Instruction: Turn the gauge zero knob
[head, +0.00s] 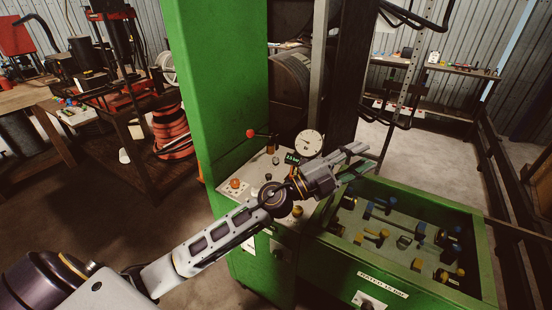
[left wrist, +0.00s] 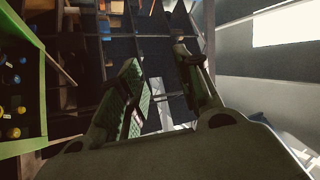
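The round white dial gauge (head: 308,143) stands upright on the pale control panel (head: 222,186) of the green machine. A separate zero knob on the gauge is too small to make out. My left gripper (head: 362,158) is to the right of the gauge and slightly lower in the picture, pointing right, with its wrist over the panel. In the left wrist view its two green-padded fingers (left wrist: 163,80) are apart, with nothing between them. The gripper looks apart from the gauge. My arm hides part of the panel. My right gripper does not show.
A green bin (head: 485,240) with several blue-and-yellow pieces stands at the right. The machine's tall green wall (head: 215,80) rises behind the panel's left side.

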